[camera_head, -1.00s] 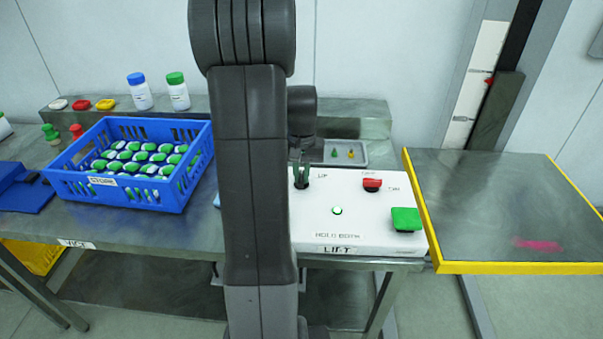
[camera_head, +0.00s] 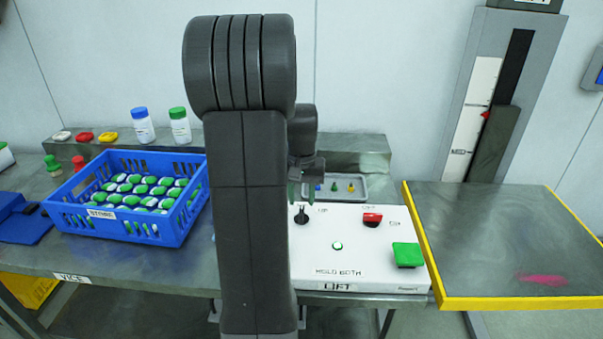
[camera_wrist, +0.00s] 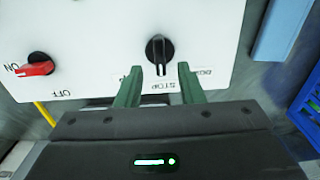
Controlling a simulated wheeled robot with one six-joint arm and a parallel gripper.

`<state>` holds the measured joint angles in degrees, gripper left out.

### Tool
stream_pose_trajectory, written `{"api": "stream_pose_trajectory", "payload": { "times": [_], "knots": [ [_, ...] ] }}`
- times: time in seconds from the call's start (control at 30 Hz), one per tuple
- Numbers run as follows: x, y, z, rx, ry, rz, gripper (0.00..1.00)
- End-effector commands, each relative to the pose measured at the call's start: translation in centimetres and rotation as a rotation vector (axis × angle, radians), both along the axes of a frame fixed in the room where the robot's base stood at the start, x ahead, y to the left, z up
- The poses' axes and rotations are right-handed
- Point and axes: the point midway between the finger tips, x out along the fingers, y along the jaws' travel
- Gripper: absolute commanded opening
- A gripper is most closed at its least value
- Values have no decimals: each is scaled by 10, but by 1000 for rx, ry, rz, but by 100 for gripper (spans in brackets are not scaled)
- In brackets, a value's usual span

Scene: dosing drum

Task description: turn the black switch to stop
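The black switch (camera_wrist: 160,48) is a round knob with a raised bar on the white lift panel (camera_wrist: 100,30). In the wrist view its bar points at the STOP label (camera_wrist: 160,86), between two other labels. The switch also shows in the head view (camera_head: 301,215), at the panel's upper left. My gripper (camera_wrist: 160,67) is open and empty. Its two green fingertips are apart, one to each side of the bar's line, and appear clear of the knob. In the head view my gripper (camera_head: 305,190) is behind the switch, partly hidden by my arm.
A red switch (camera_head: 372,219) and a green button (camera_head: 407,255) are on the same panel. A small tray (camera_head: 350,187) lies behind it. A blue crate (camera_head: 140,232) stands at left, and a yellow-edged platform (camera_head: 500,235) at right.

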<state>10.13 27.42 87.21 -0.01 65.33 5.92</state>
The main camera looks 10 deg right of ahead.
Motion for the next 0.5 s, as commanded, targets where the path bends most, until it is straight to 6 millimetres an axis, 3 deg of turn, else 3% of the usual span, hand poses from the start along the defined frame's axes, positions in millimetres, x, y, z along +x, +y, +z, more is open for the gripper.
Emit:
{"api": "stream_pose_trajectory", "payload": {
  "times": [0.2, 0.5],
  "knots": [
    [1, 0, 53, -1, -5, 0, 35],
    [0, 0, 92, -1, -2, 0, 35]
  ]
}}
